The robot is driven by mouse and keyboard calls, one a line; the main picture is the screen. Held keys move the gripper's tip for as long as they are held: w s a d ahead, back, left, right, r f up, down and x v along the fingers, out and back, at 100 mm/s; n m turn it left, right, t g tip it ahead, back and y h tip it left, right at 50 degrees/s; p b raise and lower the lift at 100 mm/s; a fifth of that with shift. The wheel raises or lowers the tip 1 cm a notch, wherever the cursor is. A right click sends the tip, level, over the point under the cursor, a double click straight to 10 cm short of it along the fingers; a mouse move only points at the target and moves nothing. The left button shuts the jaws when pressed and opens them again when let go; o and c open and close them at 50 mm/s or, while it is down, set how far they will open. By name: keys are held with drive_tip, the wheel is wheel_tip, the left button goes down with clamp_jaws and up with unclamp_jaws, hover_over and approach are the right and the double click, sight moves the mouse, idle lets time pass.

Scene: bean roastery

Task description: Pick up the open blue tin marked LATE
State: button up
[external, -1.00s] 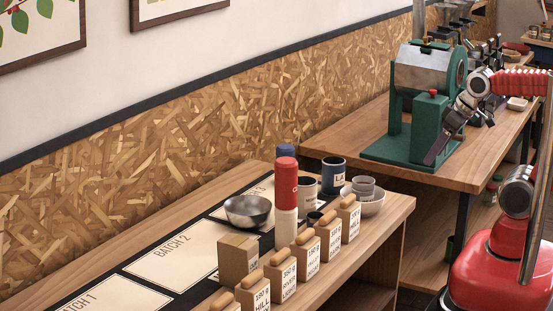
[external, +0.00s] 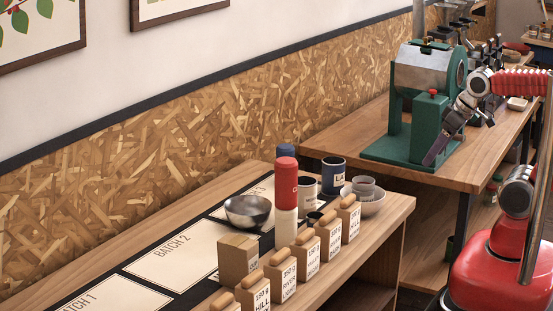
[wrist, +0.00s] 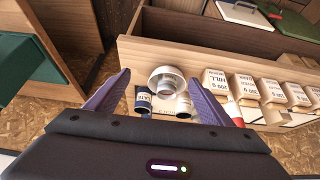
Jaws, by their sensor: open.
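The blue tin (external: 333,176) stands upright near the far right end of the batch bench, its pale label partly readable. In the wrist view the blue tin (wrist: 143,101) shows its label LATE, upside down, between my fingers in the picture and close to the left one. My gripper (external: 436,150) is open and empty, in front of the green roaster and away from the tin. In the wrist view my gripper (wrist: 158,78) has its two purple fingers spread wide.
Several labelled bags (external: 330,240) line the front edge. The green roaster (external: 425,125) stands on another bench.

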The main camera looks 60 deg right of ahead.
drive_tip(key=w+d+f+t+h, duration=0.15)
drive_tip(key=w+d, duration=0.25)
drive_tip(key=w, duration=0.5)
drive_tip(key=w+d+f+t+h, duration=0.1)
drive_tip(key=w+d+f+t, duration=0.2)
drive_tip(key=w, duration=0.5)
drive_tip(key=n+t+y, duration=0.2)
drive_tip(key=t+y, duration=0.2)
approach(337, 163)
drive_tip(key=r, duration=0.1)
drive_tip(key=shift+a+f+y, duration=0.15)
drive_tip(key=shift+a+y, duration=0.2)
drive_tip(key=shift+a, duration=0.1)
drive_tip(key=shift+a+f+y, duration=0.15)
drive_tip(key=shift+a+y, duration=0.15)
drive_tip(key=shift+a, duration=0.2)
drive_tip(key=shift+x, duration=4.25)
drive_tip(key=shift+r, duration=0.1)
drive_tip(key=shift+w, duration=0.1)
